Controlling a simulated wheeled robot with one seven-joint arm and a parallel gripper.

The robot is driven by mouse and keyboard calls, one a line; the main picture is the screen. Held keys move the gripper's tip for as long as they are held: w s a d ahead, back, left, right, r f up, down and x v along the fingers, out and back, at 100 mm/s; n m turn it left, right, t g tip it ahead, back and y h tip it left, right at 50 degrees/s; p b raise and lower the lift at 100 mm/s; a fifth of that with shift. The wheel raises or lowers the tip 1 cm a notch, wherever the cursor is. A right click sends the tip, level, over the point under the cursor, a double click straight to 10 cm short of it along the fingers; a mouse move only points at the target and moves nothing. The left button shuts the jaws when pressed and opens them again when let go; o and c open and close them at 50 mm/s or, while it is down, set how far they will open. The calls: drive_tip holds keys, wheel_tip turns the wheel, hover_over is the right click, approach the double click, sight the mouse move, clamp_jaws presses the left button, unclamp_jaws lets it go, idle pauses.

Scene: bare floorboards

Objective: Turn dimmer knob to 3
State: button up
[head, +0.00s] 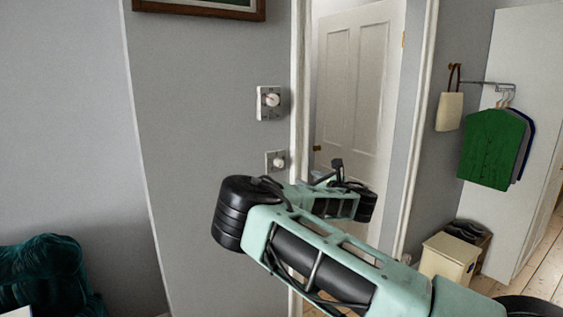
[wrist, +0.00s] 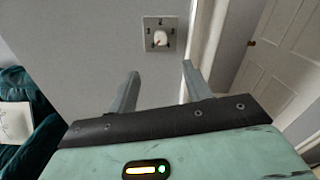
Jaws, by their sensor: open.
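Two white wall plates with round knobs are on the grey wall left of the door frame in the head view: an upper plate (head: 262,108) and a lower plate (head: 270,164). In the wrist view one square plate (wrist: 149,24) carries a white knob (wrist: 159,37) with small dark marks around it. I cannot tell which of the two plates this is, nor read the knob's setting. My gripper (wrist: 160,70) is open and empty, its two fingers apart below the plate in the picture. The knob is not between the fingers. My arm partly covers the wall below the plates in the head view.
A white door frame (head: 298,70) and a panelled door (head: 352,90) stand right of the plates. A picture frame (head: 200,9) hangs above. A teal velvet seat (head: 45,270) is at lower left. Hanging clothes (head: 492,148) and a cream bin (head: 447,262) are further right.

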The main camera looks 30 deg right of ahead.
sight(281, 164)
drive_tip(key=w+p, duration=0.3)
drive_tip(key=w, duration=0.4)
drive_tip(key=w+p, duration=0.4)
drive_tip(key=w, duration=0.4)
drive_tip(key=shift+w+a+r, duration=0.1)
drive_tip(key=shift+w+a, duration=0.1)
drive_tip(key=shift+w, duration=0.8)
drive_tip(key=c, duration=1)
